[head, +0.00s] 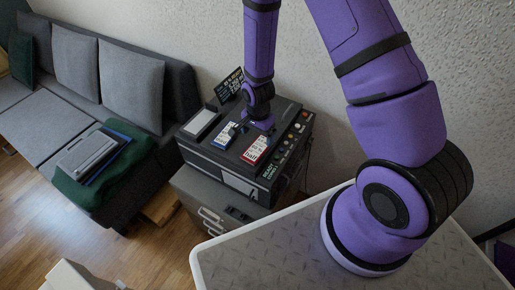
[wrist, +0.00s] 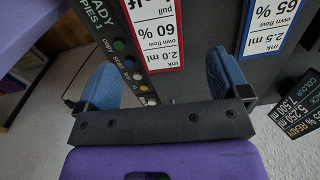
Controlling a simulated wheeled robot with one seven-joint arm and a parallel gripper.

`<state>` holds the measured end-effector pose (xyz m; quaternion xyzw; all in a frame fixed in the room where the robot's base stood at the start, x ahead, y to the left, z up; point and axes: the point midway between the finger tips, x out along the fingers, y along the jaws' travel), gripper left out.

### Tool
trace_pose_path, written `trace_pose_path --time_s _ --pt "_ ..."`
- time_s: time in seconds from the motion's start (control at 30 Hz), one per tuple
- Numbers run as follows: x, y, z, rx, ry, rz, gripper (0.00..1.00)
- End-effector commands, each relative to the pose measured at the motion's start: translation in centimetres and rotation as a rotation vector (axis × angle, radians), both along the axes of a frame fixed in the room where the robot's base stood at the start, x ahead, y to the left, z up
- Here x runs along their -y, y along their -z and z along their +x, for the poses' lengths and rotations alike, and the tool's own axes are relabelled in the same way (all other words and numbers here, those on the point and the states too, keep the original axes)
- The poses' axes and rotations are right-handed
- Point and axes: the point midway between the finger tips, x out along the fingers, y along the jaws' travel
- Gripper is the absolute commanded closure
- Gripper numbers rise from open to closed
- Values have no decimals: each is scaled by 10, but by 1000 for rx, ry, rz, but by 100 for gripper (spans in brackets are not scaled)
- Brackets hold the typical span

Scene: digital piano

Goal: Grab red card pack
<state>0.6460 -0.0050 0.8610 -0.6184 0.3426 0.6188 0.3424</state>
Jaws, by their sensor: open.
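The red card pack (head: 257,149) is a white card with a red border, lying on top of a dark box-shaped machine. In the wrist view the red card pack (wrist: 158,30) shows at upper middle, its lower edge close to the gap between my fingers. My gripper (wrist: 163,80) is open and empty, with one blue fingertip on each side of the card's line. In the head view my gripper (head: 258,124) is above the machine, right by the card, and partly hides the area. I cannot tell the height between them.
A blue-bordered card (head: 225,136), also in the wrist view (wrist: 268,25), lies left of the red one. A black sign (head: 231,85) stands behind. The machine (head: 205,157) has buttons along its right edge. A grey sofa (head: 112,110) is at left; a textured white-rimmed surface (head: 260,262) lies in front.

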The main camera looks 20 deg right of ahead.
Motion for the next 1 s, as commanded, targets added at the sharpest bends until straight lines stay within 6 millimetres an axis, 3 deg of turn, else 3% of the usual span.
trace_pose_path --time_s 0.23,0.6,0.93,1.0 --pt "0 13 -1 0 -1 0 6" --pt "0 54 -3 -1 -1 -1 6" --pt "0 58 -2 1 -1 1 6" --pt "0 58 -2 1 -1 1 20"
